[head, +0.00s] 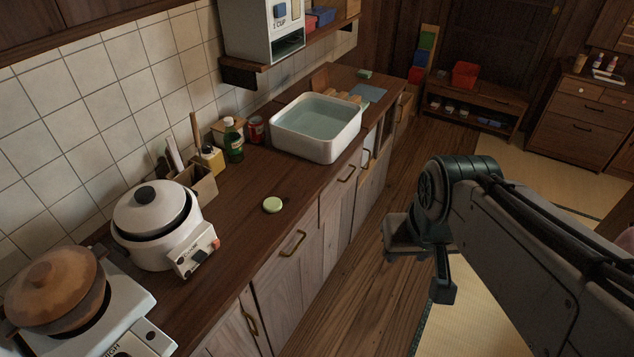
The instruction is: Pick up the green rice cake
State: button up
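The green rice cake (272,205) is a small, round, pale green disc. It lies flat on the dark wooden counter (245,250), near the front edge, between the rice cooker and the white basin. My gripper (420,272) is at the right, out over the wooden floor in front of the counter cabinets. It is well apart from the rice cake. Two finger parts show with a gap between them, and nothing is seen between them.
A white rice cooker (157,228) stands left of the rice cake, with a clay pot (55,288) on a stove beyond it. A white basin of water (316,128), a green bottle (233,140) and a utensil box (196,184) stand behind. The counter around the rice cake is clear.

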aim_at(272, 204)
jog(key=z, duration=0.4)
jog(key=i, duration=1.5)
jog(key=u, duration=1.35)
